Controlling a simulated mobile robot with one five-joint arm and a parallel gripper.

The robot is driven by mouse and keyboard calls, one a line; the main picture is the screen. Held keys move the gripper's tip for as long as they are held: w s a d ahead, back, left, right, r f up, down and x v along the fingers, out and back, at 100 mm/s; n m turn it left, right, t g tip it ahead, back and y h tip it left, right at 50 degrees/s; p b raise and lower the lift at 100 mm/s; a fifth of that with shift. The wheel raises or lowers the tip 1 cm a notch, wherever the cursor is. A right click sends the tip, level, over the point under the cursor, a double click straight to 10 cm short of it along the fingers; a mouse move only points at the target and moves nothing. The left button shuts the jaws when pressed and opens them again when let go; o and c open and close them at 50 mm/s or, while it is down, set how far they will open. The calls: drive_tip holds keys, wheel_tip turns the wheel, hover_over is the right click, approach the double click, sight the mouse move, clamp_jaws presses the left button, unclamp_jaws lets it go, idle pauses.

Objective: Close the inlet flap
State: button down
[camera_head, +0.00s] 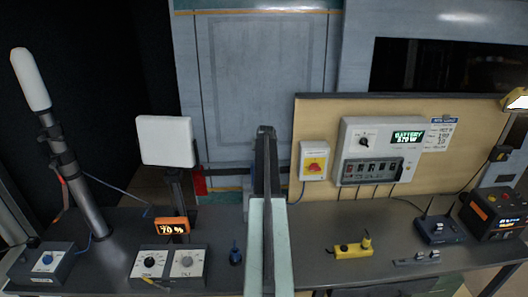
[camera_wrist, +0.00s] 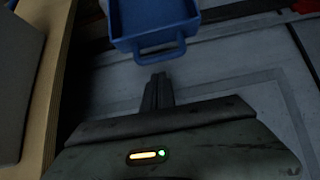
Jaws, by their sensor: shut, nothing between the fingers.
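A blue, shallow box-like part with a loop handle (camera_wrist: 157,20) is at the top of the wrist view. It appears to be the inlet flap, shown open, but its hinge and the inlet are out of frame. My gripper (camera_wrist: 158,80) is shut and empty, with its fingertips just below the loop in the picture. I cannot tell whether they touch it. In the head view my arm reaches forward past the bench's back edge, and I cannot make out the flap there.
A wooden panel (camera_head: 458,178) right of my arm carries a yellow switch box (camera_head: 314,160) and a battery display unit (camera_head: 383,135). The dark bench (camera_head: 335,225) holds knob boxes (camera_head: 167,266), a yellow tool (camera_head: 350,249) and a radio unit (camera_head: 437,229). A grey door (camera_head: 265,60) stands behind.

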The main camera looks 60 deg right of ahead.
drive_tip(key=shift+s+a+f, duration=0.2)
drive_tip(key=shift+s+a, duration=0.3)
drive_tip(key=shift+a, duration=0.25)
